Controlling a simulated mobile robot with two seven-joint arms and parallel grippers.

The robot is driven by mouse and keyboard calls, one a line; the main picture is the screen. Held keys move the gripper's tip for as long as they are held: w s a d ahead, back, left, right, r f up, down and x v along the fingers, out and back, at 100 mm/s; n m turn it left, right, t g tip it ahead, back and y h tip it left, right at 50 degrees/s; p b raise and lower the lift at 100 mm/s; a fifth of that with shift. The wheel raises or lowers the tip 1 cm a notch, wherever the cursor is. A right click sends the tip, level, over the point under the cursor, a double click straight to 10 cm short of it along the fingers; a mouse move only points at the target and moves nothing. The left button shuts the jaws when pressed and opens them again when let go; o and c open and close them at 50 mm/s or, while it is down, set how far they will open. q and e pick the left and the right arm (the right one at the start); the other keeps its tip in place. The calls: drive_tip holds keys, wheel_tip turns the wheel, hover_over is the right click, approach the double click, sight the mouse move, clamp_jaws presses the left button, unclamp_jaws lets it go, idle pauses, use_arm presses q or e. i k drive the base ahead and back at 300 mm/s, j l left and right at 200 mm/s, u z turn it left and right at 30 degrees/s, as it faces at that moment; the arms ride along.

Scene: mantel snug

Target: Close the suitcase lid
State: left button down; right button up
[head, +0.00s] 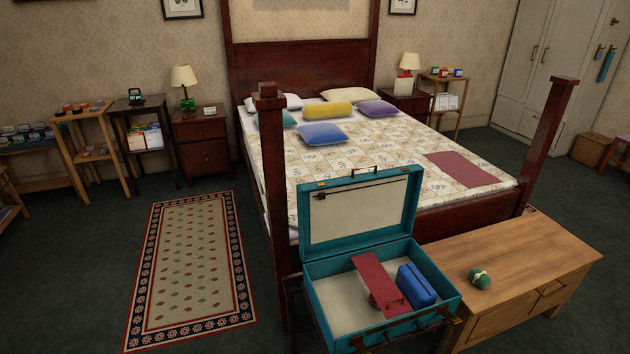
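A teal suitcase (322,284) stands open at the foot of the bed, left of the wooden chest. Its lid (358,211) is raised roughly upright at the far side, with a pale lining and a handle on its top edge. Inside the base lie a dark red flat item (380,280) and a blue pouch-like item (417,285); the rest of the pale floor shows bare. Neither of my grippers is in the head view.
A wooden chest (520,270) with a green ball-like item (479,279) on it stands right of the suitcase. A dark wooden bed with tall posts (273,180) is behind. A patterned rug (190,270) lies on open floor at left.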

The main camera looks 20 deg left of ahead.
sight(360, 211)
drive_tip(key=k+j+z, duration=0.15)
drive_tip(key=j, duration=0.25)
drive_tip(key=j+z, duration=0.15)
drive_tip(key=j, duration=0.3)
drive_tip(key=j+z, duration=0.15)
drive_tip(key=j, duration=0.3)
drive_tip(key=k+j+z, duration=0.15)
drive_tip(key=j, duration=0.25)
drive_tip(key=i+j+z, duration=0.15)
drive_tip(key=j, duration=0.3)
drive_tip(key=j+z, duration=0.1)
drive_tip(key=j, duration=0.35)
drive_tip(key=i+j+z, duration=0.15)
drive_tip(key=j, duration=0.4)
drive_tip(key=i+j+z, duration=0.2)
drive_tip(key=j, duration=0.4)
drive_tip(key=j+z, duration=0.15)
drive_tip(key=j, duration=0.4)
